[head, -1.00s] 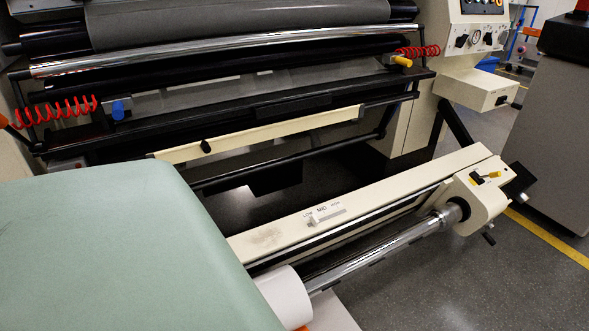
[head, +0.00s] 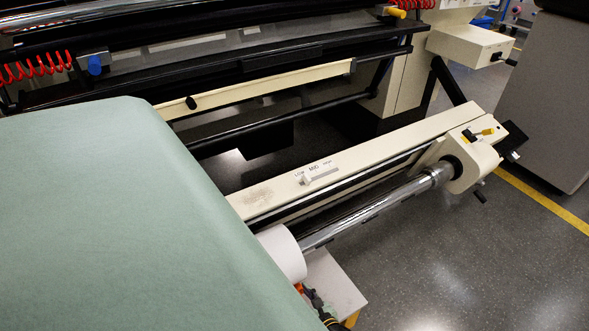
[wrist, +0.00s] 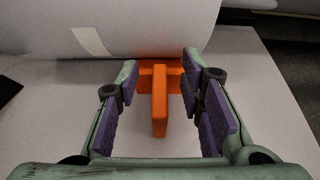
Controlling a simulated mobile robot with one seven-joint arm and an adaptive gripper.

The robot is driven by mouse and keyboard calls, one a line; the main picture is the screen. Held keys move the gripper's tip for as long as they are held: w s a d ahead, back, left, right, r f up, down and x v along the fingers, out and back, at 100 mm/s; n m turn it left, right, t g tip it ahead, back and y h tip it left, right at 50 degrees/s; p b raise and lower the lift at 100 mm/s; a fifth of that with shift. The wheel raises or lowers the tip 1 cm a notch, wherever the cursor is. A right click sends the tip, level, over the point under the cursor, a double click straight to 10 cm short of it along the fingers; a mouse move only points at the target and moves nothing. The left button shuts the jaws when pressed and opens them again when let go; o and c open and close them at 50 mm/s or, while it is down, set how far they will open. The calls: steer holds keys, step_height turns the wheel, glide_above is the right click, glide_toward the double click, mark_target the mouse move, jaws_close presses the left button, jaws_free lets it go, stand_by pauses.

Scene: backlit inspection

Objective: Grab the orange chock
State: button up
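The orange chock (wrist: 160,100) stands on a pale surface in the wrist view, against the lower side of a white roll (wrist: 160,28). It has an upright rib toward me and a wider part behind, next to the roll. My gripper (wrist: 160,72) is open, with its purple-padded fingers on either side of the chock. Gaps show between the pads and the rib. In the head view only a small orange bit of the chock (head: 299,288) shows below the white roll (head: 283,254); the rest is hidden. Part of my gripper (head: 317,302) shows beside it.
A shiny metal shaft (head: 375,210) runs from the roll to a cream bracket (head: 472,165). A long cream beam (head: 380,147) lies behind it. A pale platform (head: 335,283) is under the roll. Grey floor (head: 450,270) is clear at the lower right. A dark object (wrist: 10,88) lies at left.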

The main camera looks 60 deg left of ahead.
steer(key=shift+a+f, duration=0.15)
steer(key=shift+a, duration=0.15)
steer(key=shift+c, duration=0.2)
jaws_close()
